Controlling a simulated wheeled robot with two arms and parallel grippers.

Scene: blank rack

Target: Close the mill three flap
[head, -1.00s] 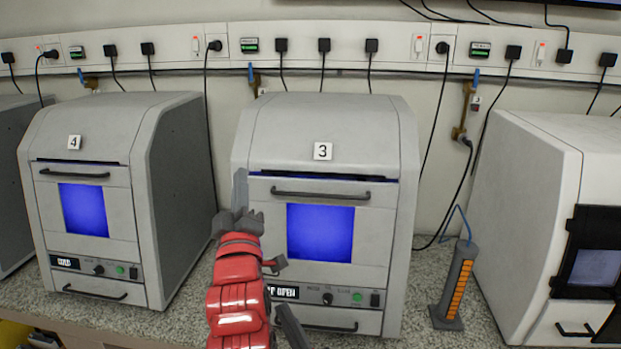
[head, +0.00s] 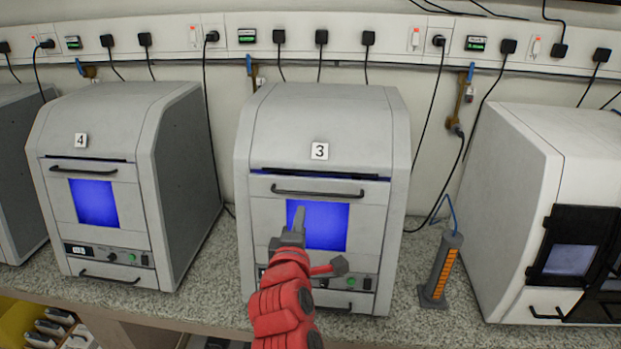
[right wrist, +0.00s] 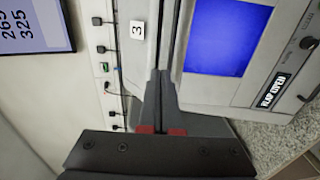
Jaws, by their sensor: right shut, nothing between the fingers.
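Mill three (head: 325,125) is the grey machine with the label 3. Its flap (head: 368,215) has a dark bar handle (head: 318,192) and a blue-lit window. A thin dark, blue-lit gap shows along the flap's top edge, so it stands slightly ajar. My right gripper (head: 299,214) is shut and empty, in front of the window's left part in the head view; I cannot tell whether it touches the flap. In the right wrist view the fingers (right wrist: 157,95) point towards the mill, and its display (right wrist: 274,90) seems to read "FLAP OPEN". My left gripper is out of view.
Mill 4 (head: 130,115) stands to the left. An orange and grey upright holder (head: 440,270) stands on the speckled worktop (head: 400,300) to the right, before a white machine (head: 535,190). Cables hang from the wall sockets behind.

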